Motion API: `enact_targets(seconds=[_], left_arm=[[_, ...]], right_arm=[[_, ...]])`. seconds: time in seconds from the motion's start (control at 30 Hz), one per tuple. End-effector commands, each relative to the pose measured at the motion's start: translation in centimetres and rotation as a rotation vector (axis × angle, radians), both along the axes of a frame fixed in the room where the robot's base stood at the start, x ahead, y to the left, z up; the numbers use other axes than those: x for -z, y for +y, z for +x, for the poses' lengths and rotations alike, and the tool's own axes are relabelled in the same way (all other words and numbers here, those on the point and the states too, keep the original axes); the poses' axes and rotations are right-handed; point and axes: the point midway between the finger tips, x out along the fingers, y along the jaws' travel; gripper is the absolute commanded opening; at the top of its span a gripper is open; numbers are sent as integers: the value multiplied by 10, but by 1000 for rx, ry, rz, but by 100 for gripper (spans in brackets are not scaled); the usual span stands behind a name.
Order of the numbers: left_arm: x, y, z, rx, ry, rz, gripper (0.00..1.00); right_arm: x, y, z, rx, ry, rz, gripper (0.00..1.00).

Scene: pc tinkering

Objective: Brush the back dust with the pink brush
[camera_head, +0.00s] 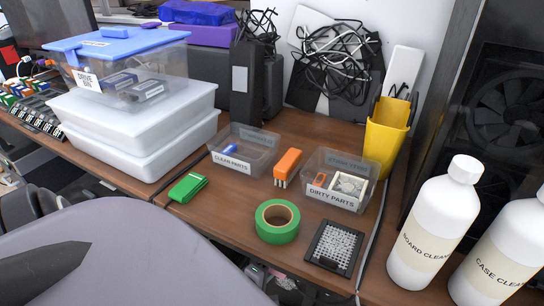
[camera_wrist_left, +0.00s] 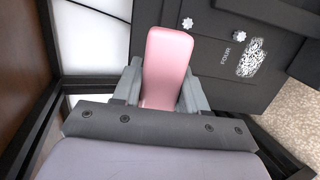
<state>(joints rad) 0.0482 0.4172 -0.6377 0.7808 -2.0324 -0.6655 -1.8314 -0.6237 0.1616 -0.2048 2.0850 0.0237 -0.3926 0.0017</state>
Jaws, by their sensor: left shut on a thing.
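In the left wrist view my left gripper (camera_wrist_left: 158,92) is shut on the pink brush (camera_wrist_left: 167,60). Its smooth pink handle stands between the two grey fingers; no bristles can be made out. Beyond it is a black panel (camera_wrist_left: 215,85) with two light screws and small lettering. A pale speckled patch (camera_wrist_left: 252,57), which looks like dust, is on this panel, right of the brush and apart from it in the picture. In the head view neither the brush nor my gripper fingers show. My right gripper is not in view.
The head view shows a black case with a fan (camera_head: 503,108) at right, behind two white cleaner bottles (camera_head: 433,222). The wooden desk holds a clean parts bin (camera_head: 243,150), a dirty parts bin (camera_head: 338,180), green tape (camera_head: 277,222) and a yellow cup (camera_head: 386,138).

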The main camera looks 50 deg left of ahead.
Motion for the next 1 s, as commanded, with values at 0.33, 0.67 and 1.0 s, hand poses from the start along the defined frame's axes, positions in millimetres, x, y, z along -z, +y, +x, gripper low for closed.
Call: enact_targets(seconds=[0.33, 0.67, 1.0], left_arm=[[81, 0, 0, 0, -1, 0, 0], [148, 0, 0, 0, -1, 0, 0], [215, 0, 0, 0, -1, 0, 0]], right_arm=[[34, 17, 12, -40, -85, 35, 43], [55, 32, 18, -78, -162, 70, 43], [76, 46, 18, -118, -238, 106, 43]])
